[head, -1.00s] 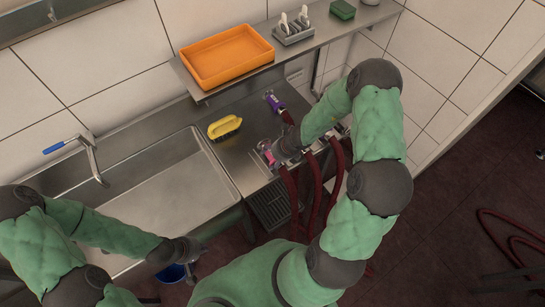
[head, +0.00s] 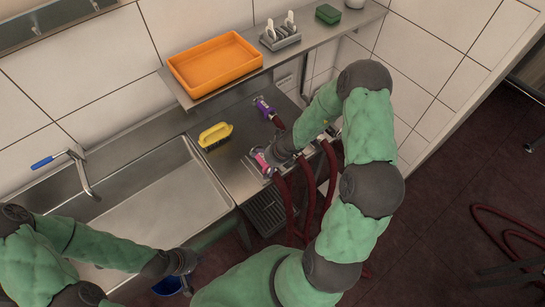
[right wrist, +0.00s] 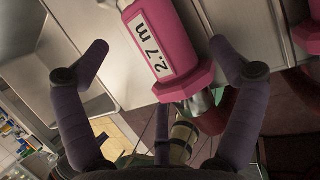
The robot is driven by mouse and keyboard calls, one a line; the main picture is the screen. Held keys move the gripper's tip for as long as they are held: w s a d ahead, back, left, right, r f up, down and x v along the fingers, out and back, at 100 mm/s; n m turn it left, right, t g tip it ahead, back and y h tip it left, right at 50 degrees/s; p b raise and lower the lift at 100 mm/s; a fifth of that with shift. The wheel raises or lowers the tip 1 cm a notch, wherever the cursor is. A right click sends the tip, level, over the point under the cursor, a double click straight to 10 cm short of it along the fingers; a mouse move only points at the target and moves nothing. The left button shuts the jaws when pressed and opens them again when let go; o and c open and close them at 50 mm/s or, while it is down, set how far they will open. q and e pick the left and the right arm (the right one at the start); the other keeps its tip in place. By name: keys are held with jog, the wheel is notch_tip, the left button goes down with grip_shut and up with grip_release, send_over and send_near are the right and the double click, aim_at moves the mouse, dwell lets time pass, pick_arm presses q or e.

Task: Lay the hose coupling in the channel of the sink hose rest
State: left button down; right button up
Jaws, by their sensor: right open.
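A pink hose coupling with a white "2.7 m" label (right wrist: 172,50) lies between the spread fingers of my right gripper (right wrist: 160,55) in the right wrist view. The fingers stand apart on either side of it. In the head view the pink coupling (head: 261,159) is at the front part of the steel counter, beside my right gripper (head: 277,152). A purple coupling (head: 263,107) with a dark red hose lies further back. I cannot clearly make out the hose rest's channel. My left gripper (head: 184,262) hangs in front of the sink; its fingers are too small to read.
The sink basin (head: 150,205) and blue-handled tap (head: 75,165) are at left. A yellow brush (head: 215,136) lies on the counter. An orange tray (head: 215,66) sits on the shelf above. Dark red hoses (head: 310,185) hang over the counter's front. Another pink part (right wrist: 307,38) shows at right.

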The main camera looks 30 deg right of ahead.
jog(key=v, duration=1.1)
dwell(0.3)
jog(key=shift+s, duration=0.1)
jog(key=shift+d, duration=0.1)
dwell(0.4)
